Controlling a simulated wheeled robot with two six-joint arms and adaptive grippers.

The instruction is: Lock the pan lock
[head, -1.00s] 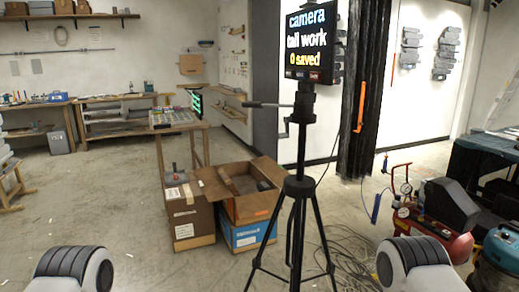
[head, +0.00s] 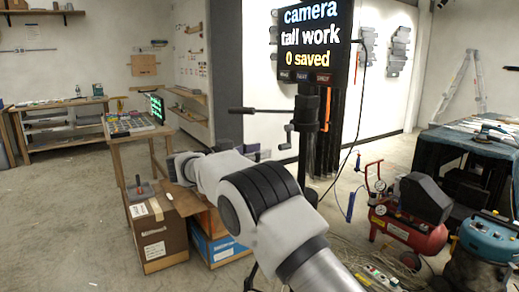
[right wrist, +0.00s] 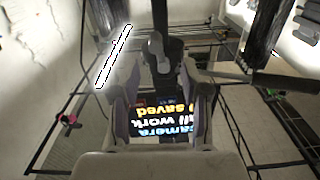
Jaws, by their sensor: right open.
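A black tripod (head: 308,100) stands in the middle of the head view, with a lit screen (head: 312,42) on top. A pan handle (head: 262,111) sticks out to the left from its head, and a small crank (head: 287,137) sits below. I cannot tell which part is the pan lock. My right gripper (head: 176,166) is left of the tripod in the head view, mostly hidden by its own wrist. In the right wrist view my open right gripper (right wrist: 160,72) has the tripod head and the upside-down screen (right wrist: 165,122) seen between its fingers. Contact cannot be told. My left gripper is not in view.
Cardboard boxes (head: 155,230) stand on the floor at left. A red compressor (head: 408,232) and a blue vacuum (head: 490,240) stand at right, with cables (head: 385,275) on the floor. A workbench (head: 470,145) is at the far right.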

